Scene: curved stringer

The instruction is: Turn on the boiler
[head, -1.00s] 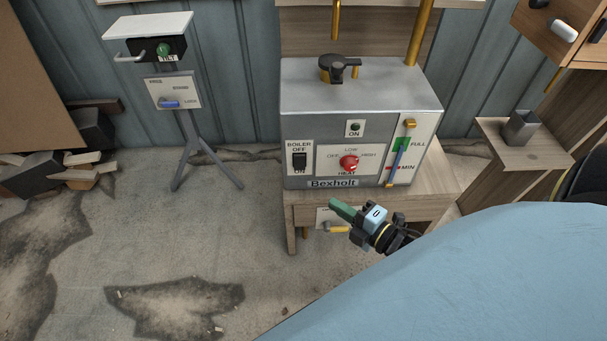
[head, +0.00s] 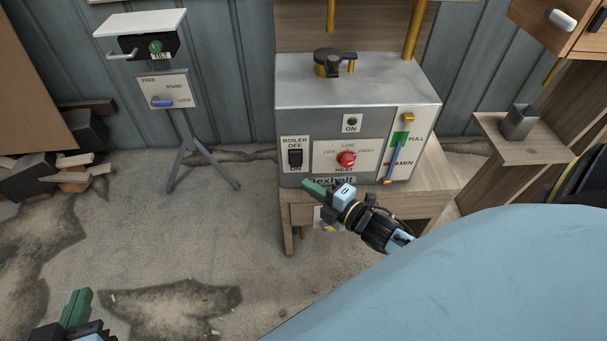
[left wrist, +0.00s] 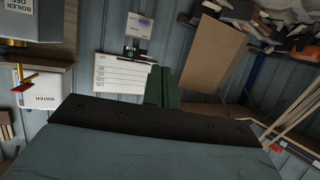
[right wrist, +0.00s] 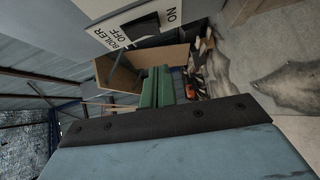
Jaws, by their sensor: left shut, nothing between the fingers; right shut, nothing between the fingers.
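The boiler (head: 355,88) is a grey metal box on a wooden stand. Its black rocker switch (head: 295,159), marked BOILER OFF/ON, is on the front left; I cannot tell which side is pressed. The switch also shows at the top of the right wrist view (right wrist: 140,27). A small dark green lamp (head: 352,121) marked ON and a red HEAT knob (head: 346,160) are right of it. My right gripper (head: 312,188) is shut and empty, just below the switch in the picture and apart from it. My left gripper (head: 77,306) is shut and empty at the lower left, far from the boiler.
A level gauge (head: 397,155) marked FULL and MIN is on the boiler's right. A tripod stand (head: 168,92) with a blue lever stands left. A wooden shelf (head: 520,150) holds a metal cup at right. My blue body covers the lower right. The floor between is clear.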

